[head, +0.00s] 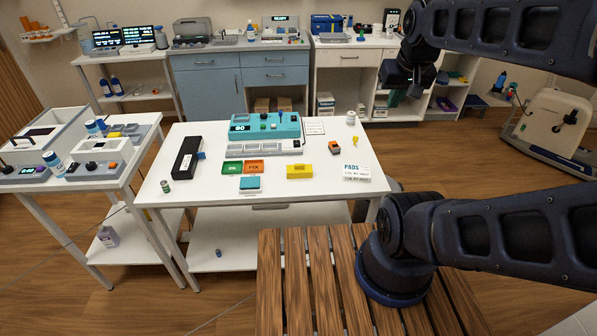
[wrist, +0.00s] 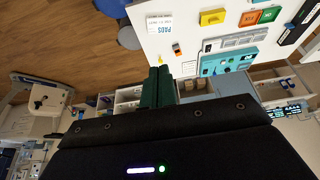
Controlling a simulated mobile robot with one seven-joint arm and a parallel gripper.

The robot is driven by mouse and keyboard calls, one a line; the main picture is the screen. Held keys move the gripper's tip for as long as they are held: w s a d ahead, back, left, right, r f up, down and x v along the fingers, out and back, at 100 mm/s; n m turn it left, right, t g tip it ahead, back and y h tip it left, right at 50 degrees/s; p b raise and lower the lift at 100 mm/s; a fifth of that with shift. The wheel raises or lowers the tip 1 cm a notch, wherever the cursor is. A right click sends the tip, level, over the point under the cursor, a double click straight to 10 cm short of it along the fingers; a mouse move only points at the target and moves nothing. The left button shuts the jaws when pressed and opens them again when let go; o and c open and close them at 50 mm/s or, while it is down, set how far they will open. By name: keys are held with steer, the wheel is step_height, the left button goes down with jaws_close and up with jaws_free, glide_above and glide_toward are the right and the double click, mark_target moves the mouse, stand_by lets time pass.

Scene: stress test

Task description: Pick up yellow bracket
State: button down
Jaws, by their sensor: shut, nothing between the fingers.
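A small yellow piece (head: 355,140), bracket-like but too small to make out clearly, lies near the right back of the white table (head: 215,214). It also shows in the wrist view (wrist: 177,48). A larger yellow block-like piece (head: 300,171) lies near the table's front middle and shows in the wrist view (wrist: 212,17). I cannot tell for certain which is the bracket. My gripper (wrist: 158,88) has green fingers, shut and empty. It is raised beyond the table's back right, apart from both yellow pieces.
An orange-and-dark block (head: 334,148), a PADS box (head: 356,172) and a white jar (head: 350,118) stand near the small yellow piece. A teal device (head: 265,128), green and red bins (head: 254,167) and a black case (head: 186,158) occupy the middle and left. Shelves stand behind.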

steer(key=c, duration=0.6)
jaws_free()
steer(key=shift+c, duration=0.2)
steer(key=n+g+h, duration=0.2)
steer(key=n+g, duration=0.3)
steer(key=n, duration=1.3)
glide_above(299, 164)
step_height(299, 164, down, 26)
steer(key=f, duration=0.1)
steer(key=shift+a+f, duration=0.4)
steer(key=shift+a, duration=0.2)
steer(key=shift+d+f, duration=0.25)
steer(key=shift+f, duration=1.45)
steer(key=shift+d+f, duration=0.2)
steer(key=shift+f, duration=1.45)
steer(key=shift+d+f, duration=0.25)
steer(key=shift+f, duration=1.45)
